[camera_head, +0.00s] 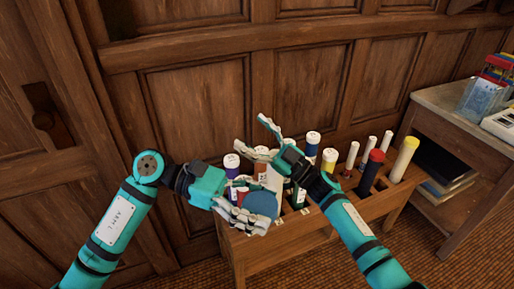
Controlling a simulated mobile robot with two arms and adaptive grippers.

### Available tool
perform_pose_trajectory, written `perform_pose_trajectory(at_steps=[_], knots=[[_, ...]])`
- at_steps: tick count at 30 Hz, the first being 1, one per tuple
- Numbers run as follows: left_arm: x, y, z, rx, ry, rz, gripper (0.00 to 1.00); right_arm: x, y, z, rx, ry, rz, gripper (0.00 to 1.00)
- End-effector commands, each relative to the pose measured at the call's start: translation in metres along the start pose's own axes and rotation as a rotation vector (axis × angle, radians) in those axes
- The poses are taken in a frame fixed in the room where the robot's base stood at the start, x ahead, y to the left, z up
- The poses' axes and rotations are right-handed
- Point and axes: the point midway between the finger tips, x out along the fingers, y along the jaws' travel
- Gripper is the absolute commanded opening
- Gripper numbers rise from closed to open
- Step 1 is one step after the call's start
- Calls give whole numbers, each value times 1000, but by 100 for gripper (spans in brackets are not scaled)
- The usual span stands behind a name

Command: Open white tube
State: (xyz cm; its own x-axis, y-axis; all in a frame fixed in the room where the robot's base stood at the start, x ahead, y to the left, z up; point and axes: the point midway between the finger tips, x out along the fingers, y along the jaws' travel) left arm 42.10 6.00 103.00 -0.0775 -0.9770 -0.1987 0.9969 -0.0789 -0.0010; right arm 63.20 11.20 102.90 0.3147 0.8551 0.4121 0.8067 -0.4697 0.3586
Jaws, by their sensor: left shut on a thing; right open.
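A white tube (273,178) stands out between my two grippers above the wooden rack, partly hidden by them. A round blue disc (261,204) shows at its lower end; I cannot tell if it is the tube's cap. My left gripper (256,219) comes in from the left, low, and is shut on the white tube, with its pale fingers around the disc's underside. My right gripper (259,142) is above it, close to the tube's upper part. Its fingers are spread open, one pointing up-left.
The wooden rack (285,250) holds several tubes upright, including a yellow-capped one (404,158), a dark one with a red cap (371,174) and slim white ones (351,158). A wood-panelled wall stands behind. A side table (440,103) with books is at right.

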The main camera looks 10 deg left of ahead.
Motion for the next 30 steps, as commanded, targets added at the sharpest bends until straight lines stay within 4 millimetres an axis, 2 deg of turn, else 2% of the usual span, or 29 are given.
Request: perform_pose_trajectory(at_steps=[1, 3, 5, 9, 12, 15, 18, 20, 24, 30], knots=[[0, 0, 0, 0, 0, 0, 22, 18, -4, -28, -32, 49, -71, 75], [0, 0, 0, 0, 0, 0, 22, 39, -16, -62, -66, 110, -178, 75], [0, 0, 0, 0, 0, 0, 22, 53, -29, -92, -99, 157, -279, 75], [0, 0, 0, 0, 0, 0, 22, 77, -71, -161, -190, 241, -560, 75], [0, 0, 0, 0, 0, 0, 22, 81, -111, -206, -276, 264, -812, 75], [0, 0, 0, 0, 0, 0, 22, 69, -153, -238, -389, 217, -1112, 75], [0, 0, 0, 0, 0, 0, 22, 44, -178, -242, -521, 74, -1393, 75], [0, 0, 0, 0, 0, 0, 22, 26, -180, -236, -602, -52, -1541, 75], [0, 0, 0, 0, 0, 0, 22, -12, -158, -222, -768, -386, -1787, 75], [0, 0, 0, 0, 0, 0, 22, -44, -116, -221, -905, -756, -1925, 75]])
